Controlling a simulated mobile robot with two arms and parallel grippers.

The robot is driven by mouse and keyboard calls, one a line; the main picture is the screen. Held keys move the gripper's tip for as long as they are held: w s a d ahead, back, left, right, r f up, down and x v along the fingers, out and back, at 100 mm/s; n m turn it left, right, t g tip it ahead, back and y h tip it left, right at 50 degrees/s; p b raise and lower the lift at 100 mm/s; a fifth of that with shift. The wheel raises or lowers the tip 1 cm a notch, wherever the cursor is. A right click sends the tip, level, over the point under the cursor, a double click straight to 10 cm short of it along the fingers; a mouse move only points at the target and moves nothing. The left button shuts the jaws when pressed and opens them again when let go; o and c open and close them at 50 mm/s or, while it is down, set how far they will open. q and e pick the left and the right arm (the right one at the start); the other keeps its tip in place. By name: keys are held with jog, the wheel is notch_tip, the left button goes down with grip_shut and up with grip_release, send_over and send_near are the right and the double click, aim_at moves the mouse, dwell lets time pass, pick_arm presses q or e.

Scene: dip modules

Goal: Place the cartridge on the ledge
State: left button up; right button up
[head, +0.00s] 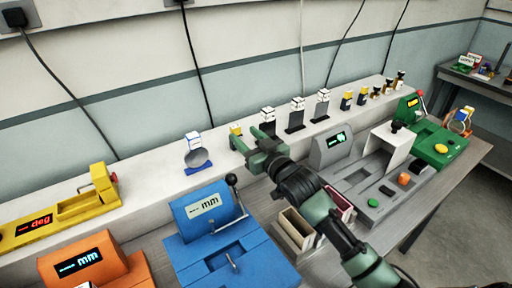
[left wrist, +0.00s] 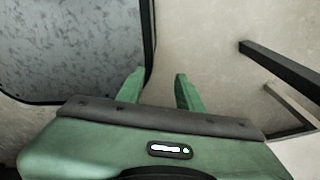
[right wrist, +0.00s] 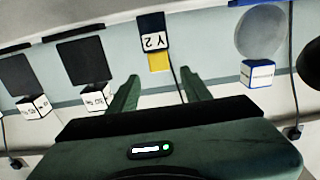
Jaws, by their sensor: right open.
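A small cartridge (head: 236,130) with a yellow top stands on the long white ledge (head: 140,180) along the wall. In the right wrist view it appears upside down as a dark block labelled "Y 2" with a yellow part (right wrist: 158,62). My right gripper (head: 246,136) is open, with its fingers pointing toward this cartridge. In the right wrist view the gap between the fingertips (right wrist: 160,80) is empty and the cartridge lies beyond it. My left gripper (left wrist: 158,76) is open and empty, away from the bench, and out of the head view.
A blue-based round gauge (head: 198,158) stands left of the cartridge, and dark plates with white cubes (head: 295,115) stand right of it. Further right are several small cartridges (head: 347,99). Below are a blue device (head: 215,240), a grey device (head: 335,147) and open bins (head: 298,228).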

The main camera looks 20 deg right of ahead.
jog(key=shift+s+d+b, duration=0.1)
jog(key=shift+s+d, duration=0.1)
jog(key=shift+s, duration=0.75)
jog(key=shift+s+d+b, duration=0.15)
jog(key=shift+s, duration=0.75)
jog(key=shift+s+d+b, duration=0.1)
jog(key=shift+s+d, duration=0.1)
jog(key=shift+s, duration=0.75)
